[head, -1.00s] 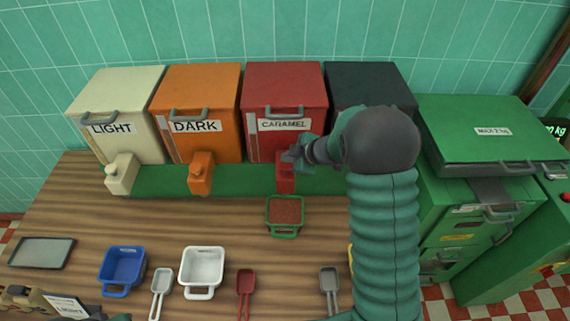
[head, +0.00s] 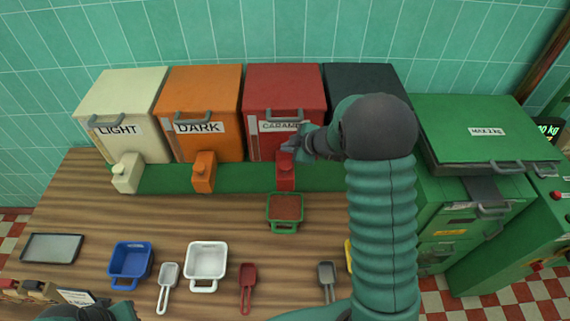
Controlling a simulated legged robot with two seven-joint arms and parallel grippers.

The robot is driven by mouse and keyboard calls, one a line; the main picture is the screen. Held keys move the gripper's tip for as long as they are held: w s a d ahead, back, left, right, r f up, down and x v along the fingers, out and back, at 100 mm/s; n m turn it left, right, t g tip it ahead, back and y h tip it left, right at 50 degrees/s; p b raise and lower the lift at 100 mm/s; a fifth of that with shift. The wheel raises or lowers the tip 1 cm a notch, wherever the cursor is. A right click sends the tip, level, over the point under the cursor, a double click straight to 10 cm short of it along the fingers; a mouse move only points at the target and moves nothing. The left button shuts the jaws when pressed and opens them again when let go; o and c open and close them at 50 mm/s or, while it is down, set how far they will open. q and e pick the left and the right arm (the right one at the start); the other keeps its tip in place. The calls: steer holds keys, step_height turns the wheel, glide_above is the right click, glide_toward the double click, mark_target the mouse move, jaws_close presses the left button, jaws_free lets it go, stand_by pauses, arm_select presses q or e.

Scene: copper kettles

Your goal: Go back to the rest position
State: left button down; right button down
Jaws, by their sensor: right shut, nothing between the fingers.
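My right gripper (head: 289,149) is shut and empty, in front of the red CARAMEL bin (head: 286,88) and just above its red spout (head: 285,178). I cannot tell whether it touches the spout. My right arm rises from the bottom right and hides part of the dark bin behind it. A green-rimmed container (head: 285,211) with reddish-brown contents stands on the counter below the red spout. Part of my left arm shows at the bottom left edge, and its gripper cannot be made out.
Cream LIGHT (head: 119,130) and orange DARK (head: 198,127) bins stand left. Blue (head: 130,263) and white (head: 206,261) containers, a red scoop (head: 247,283), two grey scoops and a grey tray (head: 52,248) lie in front. A green machine (head: 487,132) stands right.

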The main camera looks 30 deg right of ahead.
stand_by(0.3)
steer(key=s+a+f+m+g+b, duration=0.3)
steer(key=s+a+f+m+b, duration=0.2)
steer(key=s, duration=0.6)
steer(key=s+a+f+m+g+h+b, duration=0.1)
steer(key=s+a+f+m+g+b, duration=0.2)
steer(key=s+a+f+m+b, duration=0.3)
steer(key=s+a+f+b, duration=0.3)
steer(key=s+a+f, duration=0.1)
steer(key=s+a, duration=0.1)
steer(key=shift+s+a+f+h, duration=0.3)
steer(key=shift+s, duration=0.3)
steer(key=shift+a, duration=0.25)
steer(key=shift+d, duration=0.2)
steer(key=shift+a, duration=0.1)
stand_by(0.4)
